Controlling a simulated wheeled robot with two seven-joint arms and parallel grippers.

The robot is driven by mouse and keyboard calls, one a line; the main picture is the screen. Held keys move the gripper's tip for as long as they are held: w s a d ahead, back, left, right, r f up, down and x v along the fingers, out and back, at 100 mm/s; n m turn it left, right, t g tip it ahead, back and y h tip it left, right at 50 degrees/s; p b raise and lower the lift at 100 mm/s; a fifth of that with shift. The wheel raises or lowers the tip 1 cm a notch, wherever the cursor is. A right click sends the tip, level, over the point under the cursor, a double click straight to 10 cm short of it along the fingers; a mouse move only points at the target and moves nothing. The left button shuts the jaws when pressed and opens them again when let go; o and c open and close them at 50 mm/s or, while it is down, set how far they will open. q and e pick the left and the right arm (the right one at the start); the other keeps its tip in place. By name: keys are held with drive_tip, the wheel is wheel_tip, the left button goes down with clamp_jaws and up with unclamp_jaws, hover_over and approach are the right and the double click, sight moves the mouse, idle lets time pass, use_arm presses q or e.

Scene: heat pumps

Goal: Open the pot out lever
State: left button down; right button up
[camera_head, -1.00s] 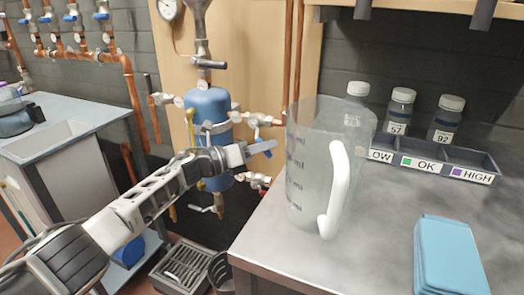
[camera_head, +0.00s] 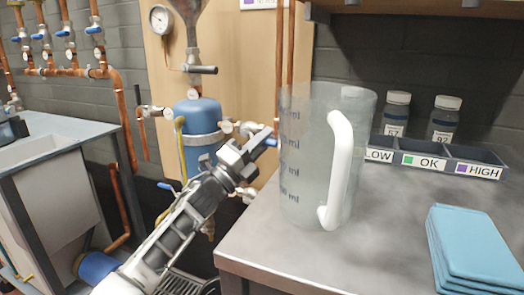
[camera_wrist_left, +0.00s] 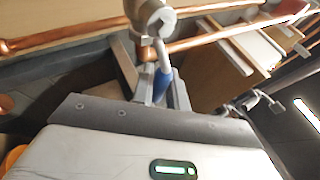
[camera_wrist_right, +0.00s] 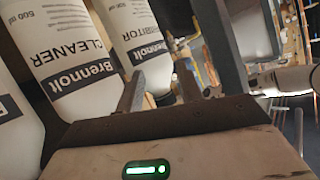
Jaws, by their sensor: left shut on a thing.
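The blue dosing pot (camera_head: 197,115) stands against a wooden board in the head view, with valves and copper pipes on its right. My left gripper (camera_head: 262,145) is right of the pot, close to the jug. A blue lever tip (camera_head: 271,142) shows at its fingers. In the left wrist view my left gripper (camera_wrist_left: 164,92) is shut on a blue lever (camera_wrist_left: 164,80) that hangs from a metal valve (camera_wrist_left: 150,17) on a copper pipe. My right gripper (camera_wrist_right: 158,92) shows only in the right wrist view, open, in front of white bottles (camera_wrist_right: 70,55). I cannot read any lever label.
A clear measuring jug (camera_head: 305,170) with a white handle stands at the left end of the grey worktop (camera_head: 385,245), close to my left gripper. Behind it is a labelled tray (camera_head: 455,165) with small bottles. Folded blue cloths (camera_head: 475,250) lie at the right. A sink unit (camera_head: 50,200) is at the left.

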use_arm(q)
drive_tip(key=shift+r+n+t, duration=0.25)
drive_tip(key=shift+n+t, duration=0.25)
drive_tip(key=shift+n, duration=0.3)
drive_tip(key=shift+r, duration=0.1)
use_arm(e)
drive_tip(key=shift+s+a+r, duration=0.1)
drive_tip(key=shift+r, duration=0.15)
use_arm(q)
drive_tip(key=c, duration=1.4)
unclamp_jaws()
drive_tip(key=shift+s+a+f+y, duration=0.25)
drive_tip(key=shift+a+f+y, duration=0.05)
drive_tip(key=shift+f, duration=0.05)
drive_tip(key=p+v, duration=0.1)
drive_tip(key=v, duration=1.4)
drive_tip(key=shift+d+f+p, duration=0.1)
drive_tip(key=shift+f+p, duration=0.05)
drive_tip(key=shift+p, duration=0.15)
use_arm(e)
drive_tip(key=shift+d+f+g, duration=0.3)
drive_tip(key=shift+f+g, duration=0.1)
drive_tip(key=shift+f, duration=0.5)
drive_tip(key=shift+r, duration=0.2)
